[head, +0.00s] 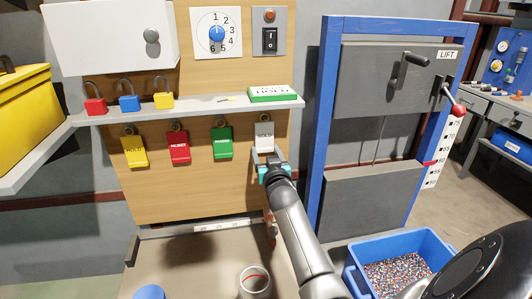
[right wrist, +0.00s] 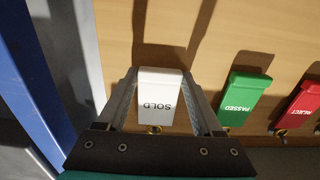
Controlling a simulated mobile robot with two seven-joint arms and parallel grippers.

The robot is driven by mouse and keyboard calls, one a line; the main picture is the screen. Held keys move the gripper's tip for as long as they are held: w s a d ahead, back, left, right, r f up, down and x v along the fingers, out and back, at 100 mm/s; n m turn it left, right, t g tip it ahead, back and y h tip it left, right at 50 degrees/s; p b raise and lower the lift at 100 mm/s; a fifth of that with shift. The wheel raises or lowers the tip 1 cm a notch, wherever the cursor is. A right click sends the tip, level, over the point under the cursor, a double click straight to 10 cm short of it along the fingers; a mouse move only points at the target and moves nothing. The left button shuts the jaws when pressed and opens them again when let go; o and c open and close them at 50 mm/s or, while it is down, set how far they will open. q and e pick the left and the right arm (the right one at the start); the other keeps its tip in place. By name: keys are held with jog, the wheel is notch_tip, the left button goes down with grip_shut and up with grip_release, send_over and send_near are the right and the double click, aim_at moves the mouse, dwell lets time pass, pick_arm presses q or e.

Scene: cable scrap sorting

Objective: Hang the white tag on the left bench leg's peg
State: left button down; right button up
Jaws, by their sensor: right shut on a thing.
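The white tag (head: 264,138), lettered SOLD, is at the right end of a row of tags on the wooden board. My right gripper (head: 266,158) reaches up to it from below and is shut on it. In the right wrist view the white tag (right wrist: 160,98) stands between the two fingers, its ring (right wrist: 153,129) showing at its lower end. Whether the ring is still on its board peg is not clear. I cannot make out the left bench leg's peg. My left gripper is not in view.
Green (head: 222,142), red (head: 178,147) and yellow (head: 134,151) tags hang to the left. Above them a shelf (head: 190,105) carries padlocks and a green box (head: 273,94). A blue-framed lift (head: 326,130) stands close on the right. A blue bin (head: 440,250) of granules stands below it.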

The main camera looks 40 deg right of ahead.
jog(key=shift+r, duration=0.3)
jog(key=shift+s+p, duration=0.1)
jog(key=shift+p, duration=0.2)
jog(key=shift+s+a+r+p, duration=0.1)
jog(key=shift+s+a+p, duration=0.15)
jog(key=shift+s+p, duration=0.1)
jog(key=p+v, duration=0.3)
jog(key=v, duration=0.2)
jog(key=shift+r, duration=0.1)
dwell(0.6)
jog(key=s+a+r+n+y, duration=0.1)
jog(key=s+a+n+y, duration=0.1)
jog(key=s+a, duration=0.3)
jog(key=s+a+r+n+t+y+b, duration=0.1)
jog(key=s+a+y, duration=0.3)
jog(key=a, duration=0.9)
jog(key=s+a+r+n+t+y+b, duration=0.1)
jog(key=s+a+r+n+y, duration=0.1)
jog(key=s+a, duration=0.5)
jog(key=shift+s+a+r+n+y, duration=0.4)
jog(key=shift+a, duration=0.85)
